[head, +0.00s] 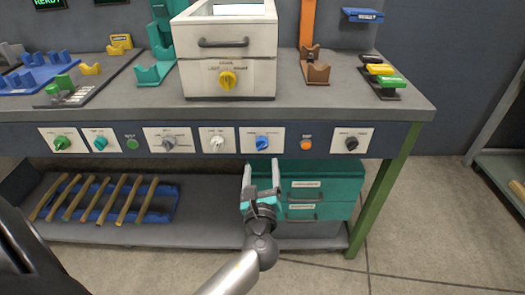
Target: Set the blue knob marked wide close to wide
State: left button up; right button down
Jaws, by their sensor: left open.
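The blue knob (262,142) sits on a white plate (277,132) on the front panel of the bench. Its marks are too small to read here, and I cannot tell where it points. My left gripper (262,170) is open and empty. In the picture its two fingers point up just below the blue knob's plate, apart from the knob. My right gripper is not in view.
Other panel controls flank it: a white knob (217,143) left, an orange button (306,143) and a black knob (351,143) right. Teal drawers (320,187) stand behind my gripper. A lower shelf (90,232) holds a blue rack with wooden rods.

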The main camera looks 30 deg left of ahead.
aim_at(262, 149)
pick_arm(q)
jog(key=b+x, duration=0.1)
jog(key=x, duration=0.6)
jog(key=shift+w, duration=0.15)
jog(key=shift+w+a+b, duration=0.35)
jog(key=shift+w+a, duration=0.05)
jog(key=shift+w, duration=0.15)
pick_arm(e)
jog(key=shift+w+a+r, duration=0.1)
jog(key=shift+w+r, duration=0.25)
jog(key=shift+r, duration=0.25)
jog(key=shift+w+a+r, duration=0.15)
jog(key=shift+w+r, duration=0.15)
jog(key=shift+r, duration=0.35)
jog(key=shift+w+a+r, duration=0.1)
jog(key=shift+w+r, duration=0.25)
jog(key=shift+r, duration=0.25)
pick_arm(q)
grip_shut()
